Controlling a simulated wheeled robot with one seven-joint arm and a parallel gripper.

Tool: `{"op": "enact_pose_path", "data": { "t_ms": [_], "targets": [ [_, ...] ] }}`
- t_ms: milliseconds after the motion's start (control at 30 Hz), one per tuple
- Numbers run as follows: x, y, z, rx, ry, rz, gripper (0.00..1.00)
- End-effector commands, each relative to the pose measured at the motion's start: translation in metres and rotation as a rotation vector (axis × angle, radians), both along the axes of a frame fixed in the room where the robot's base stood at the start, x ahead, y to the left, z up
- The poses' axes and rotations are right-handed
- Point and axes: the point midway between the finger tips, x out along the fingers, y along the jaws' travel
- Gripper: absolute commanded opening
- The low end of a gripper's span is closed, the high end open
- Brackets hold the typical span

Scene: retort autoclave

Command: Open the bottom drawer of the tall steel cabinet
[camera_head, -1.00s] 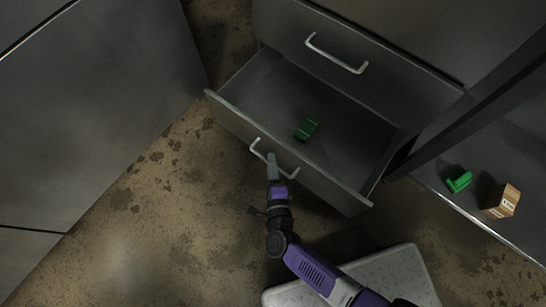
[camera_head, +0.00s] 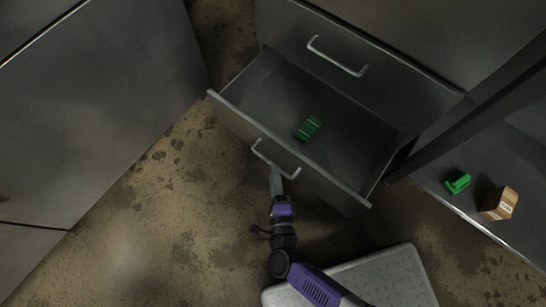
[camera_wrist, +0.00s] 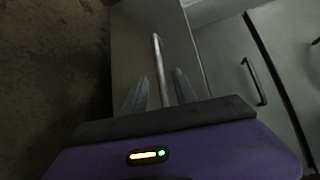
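The bottom drawer (camera_head: 335,190) of the dark steel cabinet (camera_head: 400,85) is pulled well out, and its inside is visible. Its pale bar handle (camera_head: 276,160) is on the front panel. My gripper (camera_head: 276,172) is just in front of that handle in the head view. In the wrist view my gripper (camera_wrist: 159,92) has its two fingers apart, with the handle (camera_wrist: 157,60) appearing in the gap between them. The fingers do not look closed on the bar. A green object (camera_head: 308,129) lies inside the drawer.
A closed drawer with a handle (camera_head: 338,56) is above the open one. At right, a green item (camera_head: 458,183) and a brown box (camera_head: 499,204) rest on a dark surface. A large grey cabinet (camera_head: 95,110) stands at left. Stained floor is free between.

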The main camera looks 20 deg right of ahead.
Motion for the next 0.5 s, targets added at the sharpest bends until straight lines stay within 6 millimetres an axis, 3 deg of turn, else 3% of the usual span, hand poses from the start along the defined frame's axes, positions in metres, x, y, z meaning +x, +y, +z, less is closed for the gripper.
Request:
{"op": "enact_pose_path", "data": {
  "t_ms": [200,500],
  "targets": [
    [-0.024,0.004,0.004,-0.001,0.0,0.0,0.34],
    [-0.027,0.004,0.004,0.0,-0.001,0.001,0.34]
  ]
}}
